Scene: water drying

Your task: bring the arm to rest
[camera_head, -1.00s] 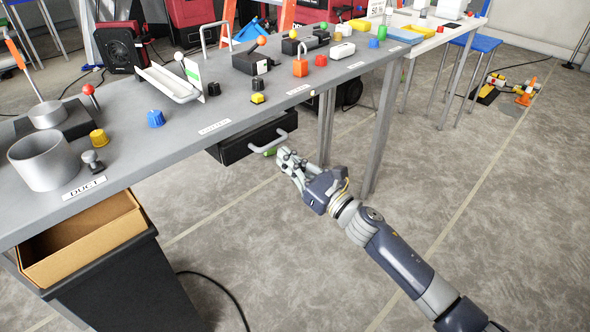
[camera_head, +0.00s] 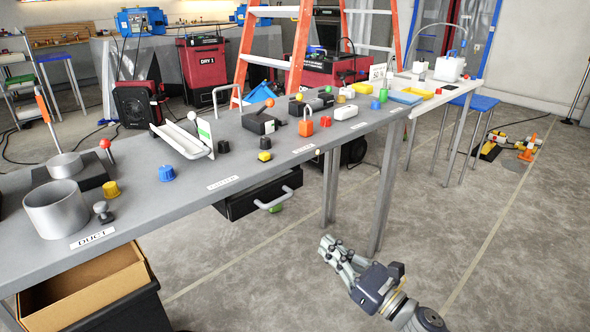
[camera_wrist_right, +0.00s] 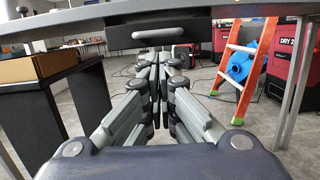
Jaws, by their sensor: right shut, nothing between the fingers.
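My right gripper (camera_head: 340,254) is in front of the long grey workbench (camera_head: 140,222), lower than its top and over the concrete floor. Its fingers are together with nothing between them. In the right wrist view the gripper (camera_wrist_right: 160,75) points toward the drawer under the bench, with the fingers closed along the middle. The black drawer (camera_head: 240,206) with its light handle (camera_head: 278,199) hangs under the bench top, to the left of the gripper and apart from it in the head view. My left gripper is not in view.
The bench carries several knobs, levers, a grey cylinder (camera_head: 57,208) and a padlock-like orange piece (camera_head: 305,122). A bench leg (camera_head: 385,195) stands close behind my gripper. A cardboard box (camera_head: 85,290) is at lower left.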

